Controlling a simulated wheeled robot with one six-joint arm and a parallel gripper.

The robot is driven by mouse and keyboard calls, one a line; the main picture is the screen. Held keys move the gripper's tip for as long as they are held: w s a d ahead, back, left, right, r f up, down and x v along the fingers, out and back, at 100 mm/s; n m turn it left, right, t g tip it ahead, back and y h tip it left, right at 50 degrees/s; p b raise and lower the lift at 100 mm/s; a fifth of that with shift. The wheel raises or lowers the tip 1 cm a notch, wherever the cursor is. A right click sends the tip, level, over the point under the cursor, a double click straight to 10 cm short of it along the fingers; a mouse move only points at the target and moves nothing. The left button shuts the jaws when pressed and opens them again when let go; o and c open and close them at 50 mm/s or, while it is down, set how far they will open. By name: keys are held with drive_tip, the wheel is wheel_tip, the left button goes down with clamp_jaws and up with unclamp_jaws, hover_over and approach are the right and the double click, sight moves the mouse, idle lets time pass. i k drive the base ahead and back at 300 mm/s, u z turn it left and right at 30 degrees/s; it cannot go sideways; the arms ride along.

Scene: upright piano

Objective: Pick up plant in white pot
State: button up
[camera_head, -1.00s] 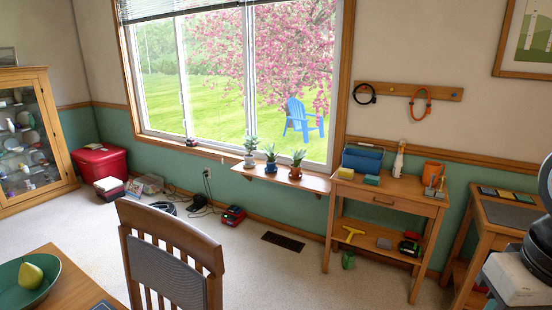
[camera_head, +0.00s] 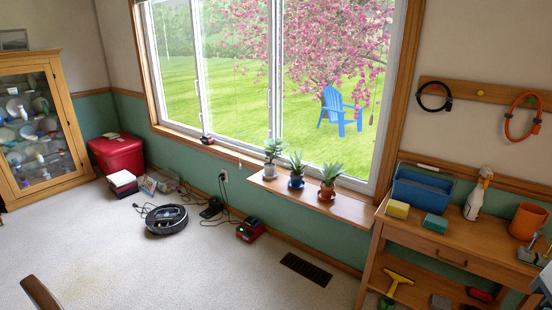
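The plant in the white pot (camera_head: 272,152) stands upright on the wooden window shelf (camera_head: 342,208), at its left end. To its right on the same shelf are a plant in a blue pot (camera_head: 296,171) and a plant in a terracotta-coloured pot (camera_head: 328,181). The white pot's front is unobstructed. My gripper is not in view, so its state does not show.
A robot vacuum (camera_head: 166,219), a red-and-black device (camera_head: 250,230) and cables lie on the carpet below the window. A side table (camera_head: 440,247) with cleaning items stands at right. A chair back (camera_head: 40,294) shows bottom left. Open carpet (camera_head: 190,270) lies between.

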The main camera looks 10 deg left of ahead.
sight(269, 167)
drive_tip(key=i, duration=1.3)
drive_tip(key=u, duration=1.5)
drive_tip(key=i, duration=2.05)
drive_tip(key=z, duration=1.6)
